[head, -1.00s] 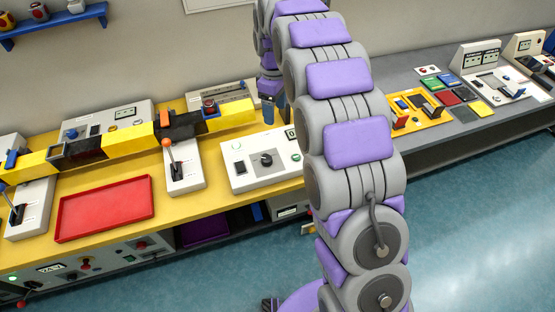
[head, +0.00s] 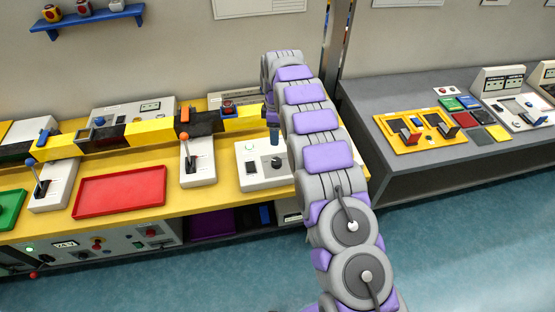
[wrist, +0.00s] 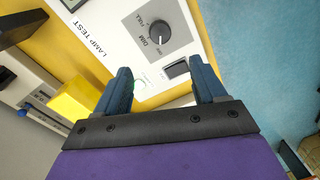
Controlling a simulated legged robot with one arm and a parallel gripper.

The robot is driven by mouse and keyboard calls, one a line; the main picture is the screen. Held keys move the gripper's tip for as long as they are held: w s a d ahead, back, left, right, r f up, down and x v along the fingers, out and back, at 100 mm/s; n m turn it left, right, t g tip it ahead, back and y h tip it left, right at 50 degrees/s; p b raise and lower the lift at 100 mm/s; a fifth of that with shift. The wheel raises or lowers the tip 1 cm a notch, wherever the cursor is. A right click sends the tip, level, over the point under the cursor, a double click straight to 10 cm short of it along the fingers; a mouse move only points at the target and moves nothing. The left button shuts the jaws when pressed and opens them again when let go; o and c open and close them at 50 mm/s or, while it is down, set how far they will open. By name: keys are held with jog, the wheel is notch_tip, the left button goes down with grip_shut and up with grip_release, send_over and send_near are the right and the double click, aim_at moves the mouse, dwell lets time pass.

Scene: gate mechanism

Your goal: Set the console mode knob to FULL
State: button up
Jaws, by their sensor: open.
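The console (head: 250,180) is a white box on the yellow bench, with a dark round mode knob (head: 277,162) on a grey square plate. In the wrist view the knob (wrist: 161,37) is near the top centre, with DIM and FULL printed beside it. Its exact setting is too small to tell. My gripper (wrist: 160,84) is open and empty, its two blue fingers apart above the console's edge. The knob lies beyond the fingertips and is not between them. In the head view a blue finger (head: 274,138) shows just behind the knob, and my arm hides the console's right end.
A black rocker switch (wrist: 177,69) sits between the knob and my fingers. A lever box (head: 198,170) with an orange ball and a red tray (head: 120,190) are left of the console. A grey bench (head: 400,165) is at the right. Blue floor is open in front.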

aim_at(277, 161)
jog(key=f, duration=0.4)
jog(key=f+b, duration=0.1)
jog(key=f, duration=0.4)
jog(key=s+f, duration=0.1)
jog(key=f, duration=0.3)
jog(key=shift+d+f+b, duration=0.15)
jog(key=shift+d+b, duration=0.05)
jog(key=shift+b, duration=0.15)
jog(key=shift+a+f, duration=0.35)
jog(key=shift+d, duration=0.35)
jog(key=shift+d+r, duration=0.1)
jog(key=shift+d, duration=0.1)
jog(key=c, duration=0.3)
jog(key=shift+a, duration=0.3)
jog(key=c, duration=0.6)
jog(key=shift+c, duration=0.7)
